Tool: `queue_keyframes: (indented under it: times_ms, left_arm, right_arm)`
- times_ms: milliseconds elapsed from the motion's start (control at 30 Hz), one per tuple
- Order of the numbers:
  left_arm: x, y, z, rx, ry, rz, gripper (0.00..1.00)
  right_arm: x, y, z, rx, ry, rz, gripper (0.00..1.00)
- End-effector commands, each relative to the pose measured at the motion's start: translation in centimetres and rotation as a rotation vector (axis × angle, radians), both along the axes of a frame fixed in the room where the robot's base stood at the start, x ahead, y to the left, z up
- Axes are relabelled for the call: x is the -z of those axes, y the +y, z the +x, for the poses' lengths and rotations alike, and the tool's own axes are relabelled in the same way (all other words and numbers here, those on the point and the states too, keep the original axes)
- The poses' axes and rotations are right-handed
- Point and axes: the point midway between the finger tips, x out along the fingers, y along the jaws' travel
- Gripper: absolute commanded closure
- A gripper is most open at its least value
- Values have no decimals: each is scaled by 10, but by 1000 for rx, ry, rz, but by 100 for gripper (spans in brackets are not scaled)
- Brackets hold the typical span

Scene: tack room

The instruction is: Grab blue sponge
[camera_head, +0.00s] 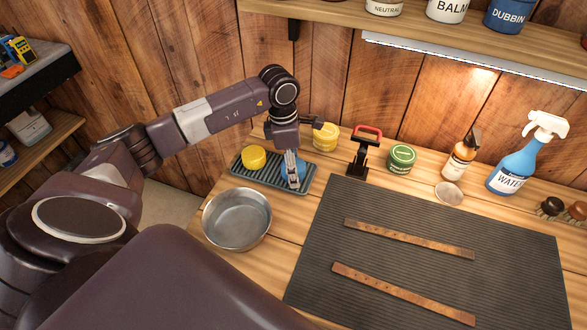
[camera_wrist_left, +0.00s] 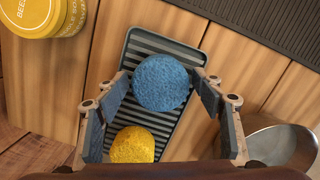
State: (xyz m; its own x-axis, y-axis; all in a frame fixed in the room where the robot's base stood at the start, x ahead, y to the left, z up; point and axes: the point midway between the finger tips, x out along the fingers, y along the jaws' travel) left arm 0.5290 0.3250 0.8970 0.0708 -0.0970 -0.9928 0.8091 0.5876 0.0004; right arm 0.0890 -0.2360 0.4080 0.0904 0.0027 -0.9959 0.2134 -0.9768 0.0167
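The round blue sponge (camera_wrist_left: 161,82) lies on the dark ribbed tray (camera_wrist_left: 188,58). In the head view, the blue sponge (camera_head: 301,172) is partly hidden by my gripper at the right end of the tray (camera_head: 268,177). My left gripper (camera_head: 292,178) points down over it. In the left wrist view, my left gripper (camera_wrist_left: 163,84) is open, with its fingers apart on either side of the sponge; contact is not visible. A round yellow sponge (camera_head: 254,157) is at the tray's other end, and it also shows in the left wrist view (camera_wrist_left: 133,146). My right gripper is not in view.
A metal bowl (camera_head: 237,219) stands in front of the tray. Behind are a yellow tin (camera_head: 326,137), a red-handled tool (camera_head: 364,155) and a green tin (camera_head: 401,158). A dark mat (camera_head: 400,270) with two leather straps (camera_head: 408,238) lies to the right.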

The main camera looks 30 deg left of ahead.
Motion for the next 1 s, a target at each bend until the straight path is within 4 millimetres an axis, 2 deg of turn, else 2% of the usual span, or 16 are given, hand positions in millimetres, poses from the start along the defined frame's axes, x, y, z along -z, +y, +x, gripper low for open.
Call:
queue_keyframes:
  times_ms: [33, 200, 267, 533, 667, 867, 1000]
  left_arm:
    - [0, 0, 0, 0, 0, 0, 46]
    - [-1, 0, 0, 0, 0, 0, 65]
    - [-1, 0, 0, 0, 0, 0, 68]
    - [-3, 0, 1, 0, -1, 0, 68]
    - [-11, 0, 1, -1, -3, -1, 68]
    - [-44, 0, 2, -1, -8, -1, 68]
    - [-84, 0, 3, 1, -11, -1, 68]
  right_arm:
    - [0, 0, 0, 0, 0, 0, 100]
    - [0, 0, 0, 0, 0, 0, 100]
    - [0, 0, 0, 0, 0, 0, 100]
    - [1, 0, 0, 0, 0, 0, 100]
    - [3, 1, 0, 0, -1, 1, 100]
    - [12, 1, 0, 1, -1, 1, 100]
    - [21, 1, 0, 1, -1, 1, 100]
